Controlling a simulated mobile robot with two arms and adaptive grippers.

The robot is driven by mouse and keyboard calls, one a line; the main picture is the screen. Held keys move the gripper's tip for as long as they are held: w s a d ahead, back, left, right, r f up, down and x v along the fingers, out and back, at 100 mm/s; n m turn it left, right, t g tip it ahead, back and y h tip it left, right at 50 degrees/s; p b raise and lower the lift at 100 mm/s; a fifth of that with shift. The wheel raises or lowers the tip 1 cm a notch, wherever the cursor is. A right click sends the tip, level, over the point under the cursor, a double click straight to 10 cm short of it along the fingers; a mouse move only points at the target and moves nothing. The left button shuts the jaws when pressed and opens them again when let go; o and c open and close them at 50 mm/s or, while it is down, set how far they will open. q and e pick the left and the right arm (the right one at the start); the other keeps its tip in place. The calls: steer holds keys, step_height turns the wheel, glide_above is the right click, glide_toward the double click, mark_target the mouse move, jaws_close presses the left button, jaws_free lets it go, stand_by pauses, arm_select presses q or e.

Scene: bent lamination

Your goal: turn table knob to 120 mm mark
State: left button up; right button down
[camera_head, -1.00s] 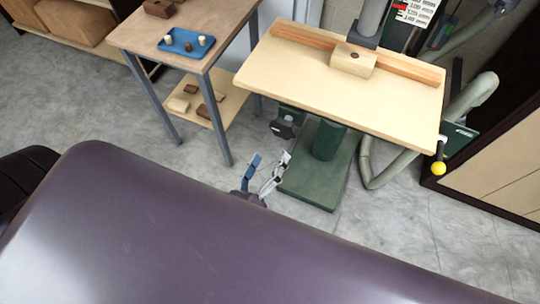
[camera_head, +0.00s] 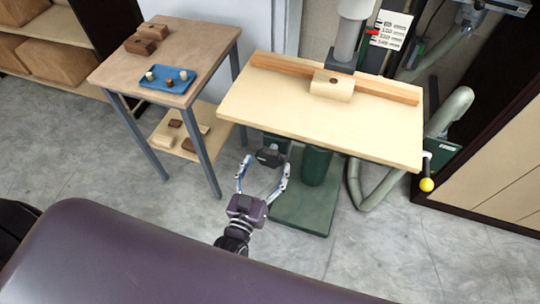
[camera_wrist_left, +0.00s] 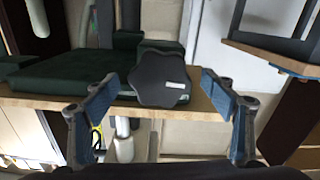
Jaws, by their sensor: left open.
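The black lobed knob (camera_head: 271,156) is below the front edge of the drill-press table (camera_head: 300,118). It shows large in the left wrist view (camera_wrist_left: 162,76), between the fingers and apart from both. My left gripper (camera_head: 264,172) is open and empty, its two fingers pointing at the knob; its fingers also frame the knob in the left wrist view (camera_wrist_left: 157,88). A white scale plate (camera_head: 390,30) with a red pointer (camera_head: 371,32) is at the top right; its marks are too small to read. My right gripper is not in view.
A crank with a yellow ball (camera_head: 426,185) hangs at the table's right corner. A wooden block (camera_head: 332,86) sits on the table. A side table (camera_head: 190,45) with a blue tray (camera_head: 150,82) stands to the left. The green column base (camera_head: 300,212) is below.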

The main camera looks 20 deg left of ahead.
mark_target(269, 162)
arm_select(q)
steer(key=shift+w, duration=1.6)
steer(key=shift+d, duration=0.1)
steer(key=c, duration=1.1)
steer(key=shift+n, duration=1.5)
steer(key=shift+c, duration=0.3)
steer(key=o, duration=1.2)
steer(key=shift+c, duration=0.2)
steer(key=s, duration=1.2)
steer(key=shift+a, duration=0.2)
